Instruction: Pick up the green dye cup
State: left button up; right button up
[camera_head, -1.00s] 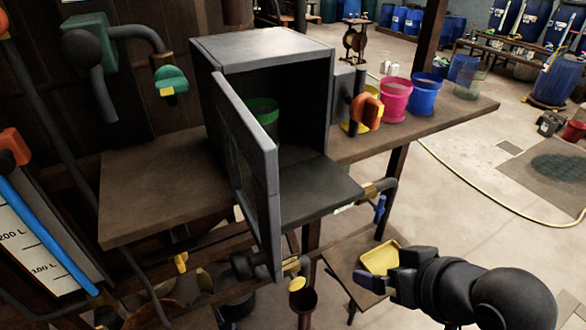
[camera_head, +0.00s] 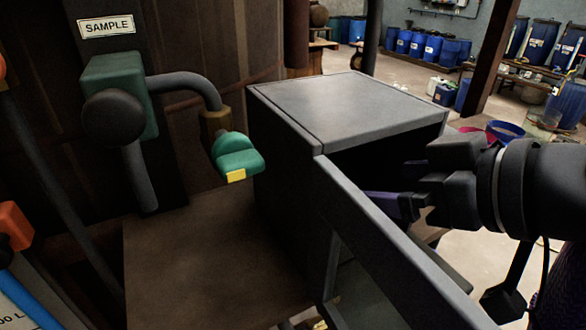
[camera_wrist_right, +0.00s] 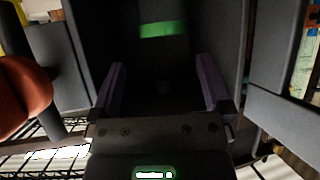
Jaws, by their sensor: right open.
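The green dye cup (camera_wrist_right: 162,20) shows in the right wrist view, inside the dark grey cabinet, ahead of the fingers at the top middle. Only part of it is lit. In the head view the cabinet's top and door hide the cup. My right gripper (camera_wrist_right: 161,88) is open and empty, with its two purple fingers apart and pointing into the cabinet, short of the cup. In the head view the right gripper (camera_head: 396,206) is at the cabinet's opening, just behind the open door. My left gripper is in neither view.
The grey cabinet (camera_head: 345,100) stands on a brown shelf (camera_head: 200,265), its open door (camera_head: 385,250) close to my right gripper. In the wrist view an orange handle (camera_wrist_right: 22,90) is at the left. A blue bucket (camera_head: 505,130) stands behind my arm.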

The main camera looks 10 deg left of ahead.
aim_at(349, 171)
jog(key=p+x, duration=0.2)
jog(key=x, duration=0.7)
jog(key=shift+a+r, duration=0.2)
jog(key=shift+w+a+f, duration=0.15)
jog(key=shift+a+f, duration=0.05)
jog(key=shift+f, duration=0.05)
jog(key=shift+d, duration=0.1)
jog(key=shift+c, duration=0.9)
jog(key=c, duration=0.8)
jog(key=shift+w+r, duration=0.1)
